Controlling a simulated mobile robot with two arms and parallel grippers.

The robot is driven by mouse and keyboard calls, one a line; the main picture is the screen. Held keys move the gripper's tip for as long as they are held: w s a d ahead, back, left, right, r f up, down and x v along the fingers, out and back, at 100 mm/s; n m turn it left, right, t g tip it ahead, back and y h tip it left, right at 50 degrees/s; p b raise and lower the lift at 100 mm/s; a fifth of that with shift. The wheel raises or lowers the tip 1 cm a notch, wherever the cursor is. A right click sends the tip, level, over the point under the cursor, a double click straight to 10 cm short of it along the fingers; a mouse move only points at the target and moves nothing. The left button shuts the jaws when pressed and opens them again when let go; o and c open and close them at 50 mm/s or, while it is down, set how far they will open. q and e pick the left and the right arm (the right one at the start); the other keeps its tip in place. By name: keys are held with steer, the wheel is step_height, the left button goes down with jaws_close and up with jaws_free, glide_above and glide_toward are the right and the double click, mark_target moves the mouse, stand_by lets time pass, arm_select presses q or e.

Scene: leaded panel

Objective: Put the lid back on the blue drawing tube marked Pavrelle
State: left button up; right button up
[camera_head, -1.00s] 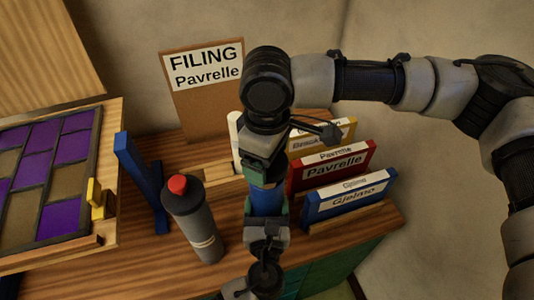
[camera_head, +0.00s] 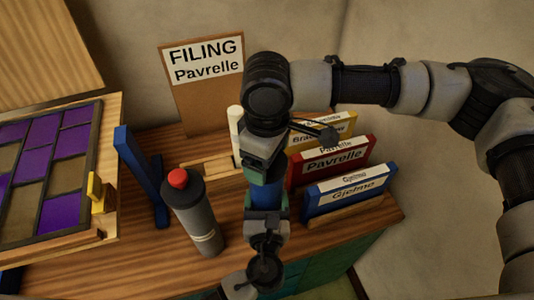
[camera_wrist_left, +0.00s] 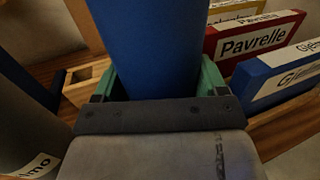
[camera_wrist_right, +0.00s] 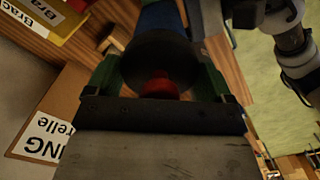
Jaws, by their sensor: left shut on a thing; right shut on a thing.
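The blue tube (camera_head: 263,196) stands roughly upright between my two grippers, and it fills the middle of the left wrist view (camera_wrist_left: 150,45). My left gripper (camera_head: 266,212), with green fingers, is shut around it. My right gripper (camera_head: 262,172) is above, shut on a dark round lid (camera_wrist_right: 158,58) with a red middle, seen in the right wrist view. The lid is at the tube's upper end, with blue (camera_wrist_right: 160,16) showing beyond it. The gripper hides the joint, so I cannot tell whether lid and tube touch. No marking on the tube is visible.
A grey cylinder (camera_head: 196,218) with a red top stands close left of the tube. Blue (camera_head: 345,195), red (camera_head: 300,174) and yellow binders stand right. A "FILING Pavrelle" board (camera_head: 205,108) is behind. A blue upright (camera_head: 140,168) and purple-paned panel (camera_head: 45,165) are left.

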steer(key=shift+f, duration=0.55)
steer(key=o, duration=0.8)
steer(key=shift+c, duration=0.2)
step_height(320, 180, up, 12)
steer(key=shift+f, duration=0.1)
